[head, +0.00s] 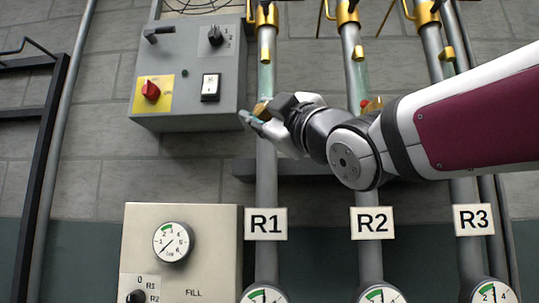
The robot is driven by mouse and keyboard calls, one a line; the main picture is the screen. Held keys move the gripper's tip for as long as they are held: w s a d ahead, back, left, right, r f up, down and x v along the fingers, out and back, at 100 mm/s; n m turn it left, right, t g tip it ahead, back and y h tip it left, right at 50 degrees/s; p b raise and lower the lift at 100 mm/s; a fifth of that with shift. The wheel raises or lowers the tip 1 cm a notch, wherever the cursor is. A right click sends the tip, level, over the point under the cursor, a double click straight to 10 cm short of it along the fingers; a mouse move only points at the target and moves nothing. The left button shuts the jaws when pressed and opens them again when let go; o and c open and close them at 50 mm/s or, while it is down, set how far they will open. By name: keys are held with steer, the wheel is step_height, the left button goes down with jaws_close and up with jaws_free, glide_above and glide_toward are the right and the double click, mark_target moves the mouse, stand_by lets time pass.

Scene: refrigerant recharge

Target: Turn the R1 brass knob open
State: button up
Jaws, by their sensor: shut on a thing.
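My arm reaches in from the right, in front of the R2 and R3 pipes. My gripper (256,117) is at the R1 pipe (266,185), above the R1 label (266,223). It is shut on the R1 brass knob (261,107), of which only a small brass part shows beside the fingers. The rest of the knob is hidden by the gripper, so I cannot tell its turn angle.
The R2 pipe (369,258) and R3 pipe (470,258) stand to the right. A grey switch box (190,108) with a red rotary switch (150,90) is close left of my gripper. A beige fill panel (200,275) with a gauge (173,242) is below left.

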steer(key=shift+w+f+m+t+h+b, duration=0.15)
steer(key=shift+m+t+h+b, duration=0.4)
steer(key=shift+m+b, duration=0.7)
steer(key=shift+f+m+t+h+b, duration=0.3)
steer(key=shift+m+t+b, duration=0.4)
steer(key=shift+b, duration=1)
steer(key=m+t+h+b, duration=0.2)
steer(key=m, duration=0.1)
steer(key=shift+r, duration=0.15)
steer(key=m+t+h, duration=0.1)
steer(key=m, duration=0.1)
steer(key=m+h, duration=0.2)
steer(key=shift+r+m+t+h+b, duration=0.15)
steer(key=shift+m+t+h+b, duration=0.1)
steer(key=shift+t+b, duration=0.15)
steer(key=shift+r+m+t+h+p, duration=0.1)
steer(key=shift+m+t+h+p, duration=0.25)
steer(key=shift+m+h, duration=1.4)
steer(key=shift+m+t+h+p, duration=0.3)
steer(key=shift+m+h+p, duration=0.05)
steer(key=shift+m+h, duration=1.8)
steer(key=shift+m, duration=0.1)
steer(key=o, duration=1.1)
steer(key=shift+o, duration=0.2)
